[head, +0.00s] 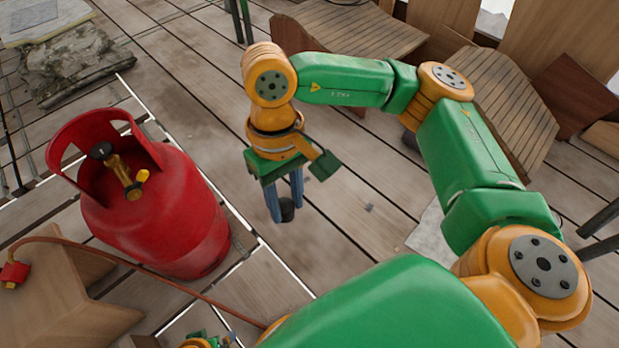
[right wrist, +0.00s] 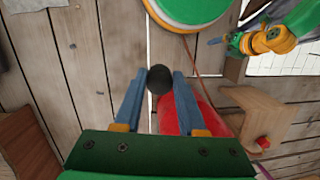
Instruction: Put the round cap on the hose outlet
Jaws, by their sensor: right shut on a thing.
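The round cap (head: 287,210) is a small black piece between the blue fingertips of my right gripper (head: 286,204), held in the air over the plank floor. In the right wrist view the cap (right wrist: 160,79) shows as a dark ball shape between both fingers. The red gas cylinder (head: 160,220) stands upright to the left of the gripper, apart from it. Its brass valve (head: 122,172) has a yellow outlet end (head: 142,176) inside the collar; I take this as the hose outlet. My left gripper (right wrist: 215,41) shows small in the right wrist view; its jaws cannot be made out.
An orange hose (head: 150,270) runs from a red fitting (head: 14,273) past the cylinder. A wooden piece (head: 65,305) lies at lower left. The cylinder's raised collar (head: 72,135) surrounds the valve. Slatted boards (head: 505,100) lie at the back right. Planks between gripper and cylinder are clear.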

